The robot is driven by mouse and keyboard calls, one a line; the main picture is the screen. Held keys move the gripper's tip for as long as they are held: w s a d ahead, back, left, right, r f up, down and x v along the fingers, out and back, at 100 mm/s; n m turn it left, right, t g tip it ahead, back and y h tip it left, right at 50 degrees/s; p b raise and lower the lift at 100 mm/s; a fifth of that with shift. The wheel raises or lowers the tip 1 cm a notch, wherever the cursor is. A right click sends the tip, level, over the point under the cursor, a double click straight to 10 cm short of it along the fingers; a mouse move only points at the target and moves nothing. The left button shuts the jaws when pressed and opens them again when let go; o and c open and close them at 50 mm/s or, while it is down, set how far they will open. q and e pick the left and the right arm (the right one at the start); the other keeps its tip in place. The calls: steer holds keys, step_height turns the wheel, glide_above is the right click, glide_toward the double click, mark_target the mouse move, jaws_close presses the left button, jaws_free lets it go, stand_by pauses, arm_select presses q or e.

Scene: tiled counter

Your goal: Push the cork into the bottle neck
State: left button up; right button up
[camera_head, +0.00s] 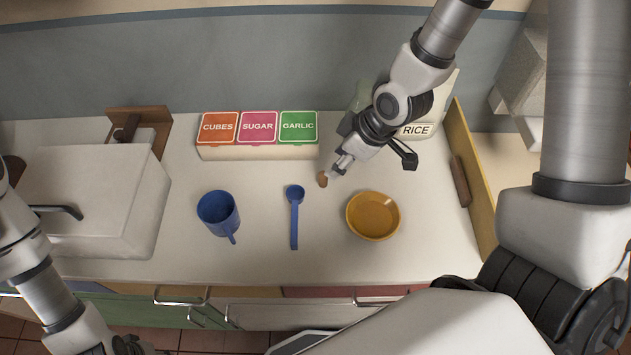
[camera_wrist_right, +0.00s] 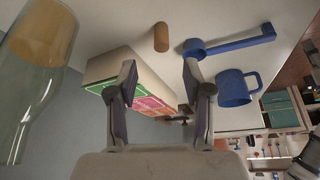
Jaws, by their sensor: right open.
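The cork (camera_head: 322,179), small and brown, rests on the counter just left of my right gripper (camera_head: 374,162) in the head view. In the right wrist view the cork (camera_wrist_right: 161,37) shows beyond the fingertips, apart from them. My right gripper (camera_wrist_right: 158,85) is open with nothing between its fingers. In the head view the bottle is mostly hidden behind my right arm. My left gripper (camera_head: 122,345) is partly cut off at the bottom left edge; its jaws do not show clearly.
A blue mug (camera_head: 218,211), a blue spoon (camera_head: 295,220) and a yellow bowl (camera_head: 373,216) stand in front. A box (camera_head: 257,152) labelled CUBES, SUGAR, GARLIC and a RICE container (camera_head: 417,130) are behind. A wooden board (camera_head: 470,170) edges the right side.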

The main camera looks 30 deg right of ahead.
mark_target(323, 180)
steer(key=p+x, duration=0.1)
steer(key=x, duration=0.5)
steer(key=shift+a+p, duration=0.15)
steer(key=shift+p, duration=0.25)
steer(key=shift+w+a+f, duration=0.1)
steer(key=shift+w+f, duration=0.05)
steer(key=shift+f, duration=0.3)
steer(key=c, duration=0.8)
